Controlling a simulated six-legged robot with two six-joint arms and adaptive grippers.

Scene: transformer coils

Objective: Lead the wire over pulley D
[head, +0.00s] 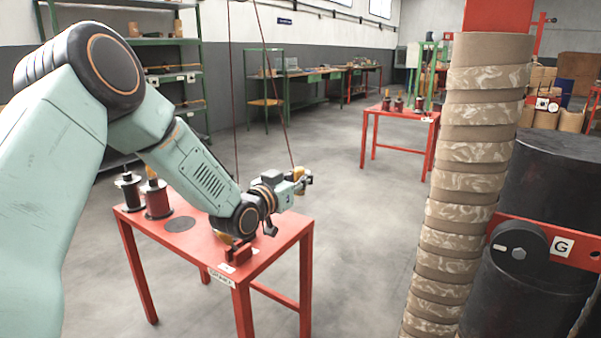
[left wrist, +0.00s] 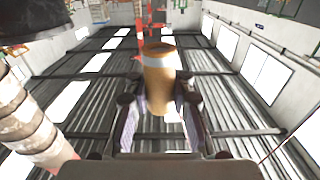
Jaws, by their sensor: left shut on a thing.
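My left gripper (head: 303,180) is out over the near red table, its fingers shut on a small orange-tan piece (head: 297,173). In the left wrist view the piece is a tan cylinder (left wrist: 158,82) with a pale band, between the two fingers (left wrist: 158,112). A thin dark red wire (head: 273,80) runs from the gripper up out of the top of the head view. A second strand (head: 233,90) hangs down behind my left arm. A wheel (head: 518,253) on a red bar carries the label G. I cannot make out a pulley marked D. My right gripper is not in view.
The near red table (head: 290,238) holds two spools (head: 157,197) and a dark disc (head: 179,224). A tall wrapped coil column (head: 470,180) and a black cylinder (head: 555,180) stand at right. Another red table (head: 399,117) stands farther back. The floor between is clear.

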